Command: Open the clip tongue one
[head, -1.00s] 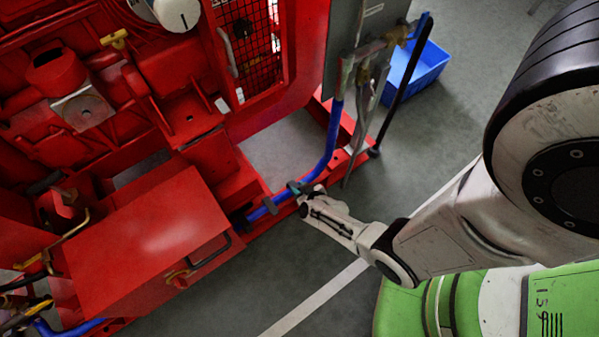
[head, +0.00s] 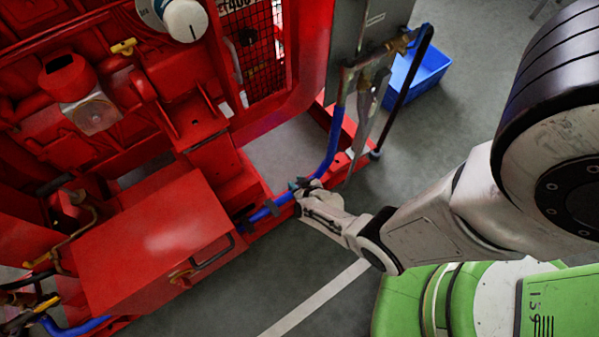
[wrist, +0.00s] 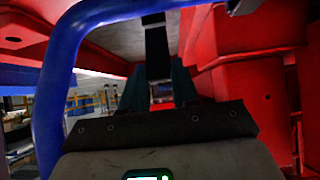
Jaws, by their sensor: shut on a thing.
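My gripper (head: 297,186) is at the blue hose (head: 267,211) by the red frame's lower edge, near where the hose bends upward. In the wrist view its two dark teal fingers (wrist: 158,88) stand on either side of a narrow black strip (wrist: 157,48), which looks like the clip tongue, and are shut on it. The strip runs up and away from the fingers. The blue hose (wrist: 50,105) arches across the left and top of the wrist view. The clip is too small and covered to make out in the head view.
A red box (head: 150,240) with a black handle stands left of my gripper. A grey panel (head: 357,45) and a dark upright pipe (head: 398,95) stand behind it. A blue crate (head: 418,75) is on the floor. Grey floor in front is open.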

